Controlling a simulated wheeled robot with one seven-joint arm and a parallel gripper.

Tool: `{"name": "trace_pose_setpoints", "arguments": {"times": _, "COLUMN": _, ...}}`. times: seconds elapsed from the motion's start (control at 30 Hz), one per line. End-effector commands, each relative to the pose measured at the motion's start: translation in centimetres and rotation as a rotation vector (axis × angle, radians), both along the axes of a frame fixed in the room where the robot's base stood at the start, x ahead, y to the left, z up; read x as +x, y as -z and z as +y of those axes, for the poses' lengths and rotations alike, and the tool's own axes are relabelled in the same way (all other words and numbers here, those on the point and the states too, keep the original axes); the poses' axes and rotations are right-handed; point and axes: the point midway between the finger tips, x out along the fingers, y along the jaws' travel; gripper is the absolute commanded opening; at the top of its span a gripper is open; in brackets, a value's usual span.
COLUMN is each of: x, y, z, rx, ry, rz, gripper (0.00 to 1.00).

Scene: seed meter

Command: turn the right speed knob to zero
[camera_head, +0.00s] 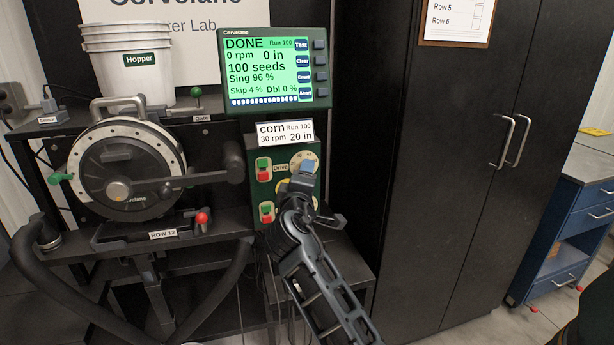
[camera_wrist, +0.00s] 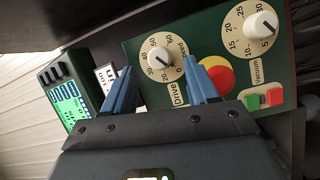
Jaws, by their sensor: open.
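The screen (camera_head: 275,68) reads DONE and 0 rpm.
A red button on a yellow ring (camera_wrist: 216,75) sits close to one finger. A vacuum knob (camera_wrist: 261,25) and red and green buttons (camera_wrist: 263,98) are nearby. The seed meter disc (camera_head: 125,170) stands left of the panel. A black cabinet (camera_head: 440,150) stands to the right.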

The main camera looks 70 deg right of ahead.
Motion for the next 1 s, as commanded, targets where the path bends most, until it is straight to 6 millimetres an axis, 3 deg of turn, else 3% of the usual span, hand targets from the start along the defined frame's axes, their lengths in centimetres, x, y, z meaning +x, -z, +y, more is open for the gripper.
{"name": "trace_pose_setpoints", "arguments": {"times": 0.1, "x": -0.6, "y": 0.2, "z": 1.9, "rx": -0.001, "ry": -0.002, "rz": 0.0, "gripper": 0.58}}
{"name": "trace_pose_setpoints", "arguments": {"times": 0.3, "x": -1.1, "y": 0.1, "z": 3.5, "rx": -0.001, "ry": -0.001, "rz": 0.0, "gripper": 0.58}}
{"name": "trace_pose_setpoints", "arguments": {"times": 1.0, "x": -1.1, "y": 0.3, "z": 4.0, "rx": 0.003, "ry": -0.012, "rz": 0.0, "gripper": 0.58}}
